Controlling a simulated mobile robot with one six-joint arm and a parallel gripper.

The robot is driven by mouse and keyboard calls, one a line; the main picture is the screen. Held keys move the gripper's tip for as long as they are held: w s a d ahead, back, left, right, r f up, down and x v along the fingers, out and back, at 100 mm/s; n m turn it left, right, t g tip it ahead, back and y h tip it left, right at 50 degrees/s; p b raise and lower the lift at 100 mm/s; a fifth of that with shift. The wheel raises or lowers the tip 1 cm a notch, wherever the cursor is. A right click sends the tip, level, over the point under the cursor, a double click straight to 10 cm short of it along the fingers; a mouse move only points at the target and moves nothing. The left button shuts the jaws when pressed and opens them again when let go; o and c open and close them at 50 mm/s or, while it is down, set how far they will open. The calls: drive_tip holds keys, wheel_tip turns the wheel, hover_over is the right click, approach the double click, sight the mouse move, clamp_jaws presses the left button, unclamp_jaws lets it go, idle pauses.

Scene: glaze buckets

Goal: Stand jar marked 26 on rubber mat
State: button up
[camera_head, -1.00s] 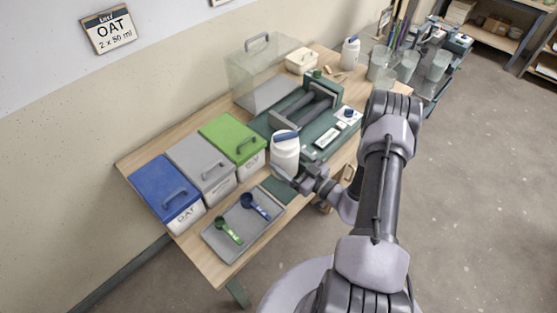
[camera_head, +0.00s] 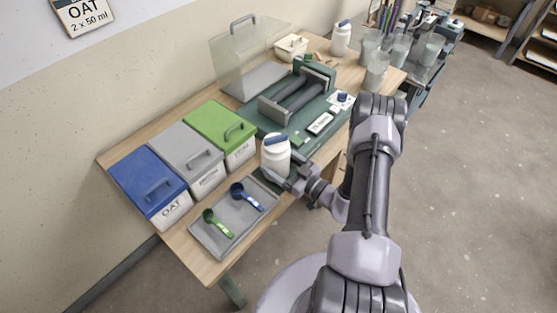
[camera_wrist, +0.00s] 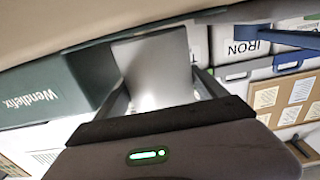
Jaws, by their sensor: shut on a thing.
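A white jar (camera_head: 276,153) with a blue lid is held upright by my gripper (camera_head: 281,173); no number is readable on it. My gripper is shut on the jar from its lower front side. The dark green rubber mat (camera_head: 263,181) lies on the table under and beside the jar, mostly hidden by the jar and gripper. I cannot tell whether the jar's base touches it. In the wrist view, a plain grey surface (camera_wrist: 155,70) shows between the fingers; I cannot tell what it is.
A grey tray (camera_head: 222,248) with a green and a blue scoop lies in front left. Blue, grey and green lidded bins (camera_head: 148,185) stand behind it. A green roller machine (camera_head: 325,112) stands behind the jar. Another white jar (camera_head: 340,42) stands at the back.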

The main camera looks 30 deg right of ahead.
drive_tip(key=shift+r, duration=0.1)
drive_tip(key=o, duration=1.8)
drive_tip(key=p+v, duration=0.3)
drive_tip(key=v, duration=1.5)
drive_tip(key=w+a+r+n+g+y+b, duration=0.1)
drive_tip(key=w+a+r+n+g+y, duration=0.15)
drive_tip(key=a+r+n+g, duration=0.6)
drive_tip(key=w+a+r+n+g+y, duration=0.15)
drive_tip(key=r+n+y, duration=0.25)
drive_tip(key=n, duration=0.9)
drive_tip(key=s+a+r+m+h+b, duration=0.1)
drive_tip(key=s+a+r+m+h, duration=0.2)
drive_tip(key=m, duration=0.7)
drive_tip(key=s+a+r+m+h+b, duration=0.1)
drive_tip(key=s+a+r+m+h, duration=0.2)
drive_tip(key=a+r+m, duration=0.3)
drive_tip(key=s+a+r+m+g+h+b, duration=0.1)
drive_tip(key=s+a+r+m+h, duration=0.3)
drive_tip(key=r+m, duration=0.4)
drive_tip(key=shift+a+m+h, duration=0.1)
drive_tip(key=shift+a+m, duration=0.1)
drive_tip(key=shift+m, duration=0.75)
drive_tip(key=shift+a+m+h, duration=0.15)
drive_tip(key=shift+a+m, duration=0.05)
drive_tip(key=shift+m, duration=0.75)
drive_tip(key=shift+a+m+h, duration=0.1)
drive_tip(key=shift+a+m, duration=0.15)
drive_tip(key=shift+m, duration=0.7)
